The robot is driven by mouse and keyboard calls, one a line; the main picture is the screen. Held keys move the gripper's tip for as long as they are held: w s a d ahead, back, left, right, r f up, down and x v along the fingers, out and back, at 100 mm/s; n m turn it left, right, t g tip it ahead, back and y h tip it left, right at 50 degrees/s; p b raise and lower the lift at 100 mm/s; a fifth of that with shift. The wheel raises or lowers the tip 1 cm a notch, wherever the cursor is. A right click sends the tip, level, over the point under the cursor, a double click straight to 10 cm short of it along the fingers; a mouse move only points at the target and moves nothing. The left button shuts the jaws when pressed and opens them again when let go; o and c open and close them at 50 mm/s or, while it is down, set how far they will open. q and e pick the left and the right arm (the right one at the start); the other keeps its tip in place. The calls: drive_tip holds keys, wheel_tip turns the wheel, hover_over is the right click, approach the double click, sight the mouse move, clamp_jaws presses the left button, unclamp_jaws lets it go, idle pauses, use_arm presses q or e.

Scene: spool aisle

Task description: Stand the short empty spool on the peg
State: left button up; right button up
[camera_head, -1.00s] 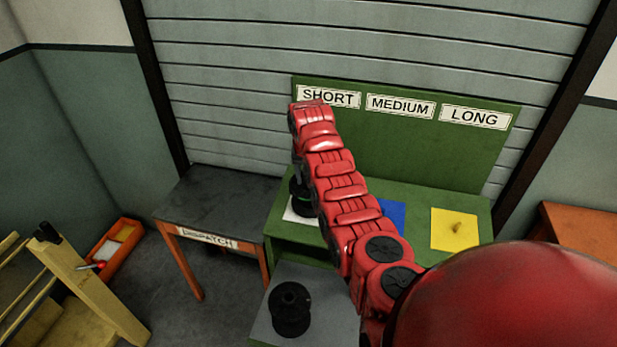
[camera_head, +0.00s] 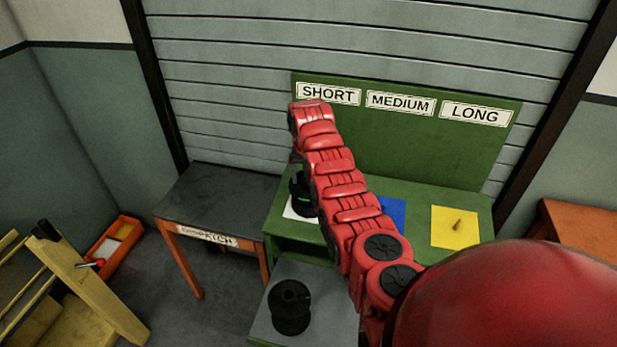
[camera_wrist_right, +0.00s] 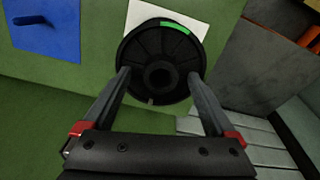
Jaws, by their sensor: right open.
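A short black spool (camera_head: 300,200) with a green mark on its top flange stands at the white square (camera_head: 290,212) under the SHORT label, partly hidden by my right arm. In the right wrist view the spool (camera_wrist_right: 163,45) shows from above, over the white square (camera_wrist_right: 143,12). My right gripper (camera_wrist_right: 158,75) is open, with one finger on each side of the flange. I cannot tell whether the fingers touch it. The spool's centre hole is dark, so I cannot tell whether a peg is in it. My left gripper is not in view.
Another black spool (camera_head: 290,307) stands on the grey lower surface in front. A yellow square (camera_head: 445,240) with a peg and a blue square (camera_wrist_right: 40,40) with a peg are on the green bench. The dispatch table (camera_head: 215,200) at left is bare.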

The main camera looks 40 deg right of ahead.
drive_tip(key=r, duration=0.1)
drive_tip(key=r+b, duration=0.1)
drive_tip(key=r, duration=0.1)
drive_tip(key=r+b, duration=0.1)
drive_tip(key=r, duration=0.1)
drive_tip(key=shift+s+a, duration=0.2)
drive_tip(key=shift+a, duration=0.15)
wheel_tip(320, 180, up, 12)
drive_tip(key=s+a, duration=0.1)
drive_tip(key=shift+s+a, duration=0.25)
drive_tip(key=shift+s, duration=0.05)
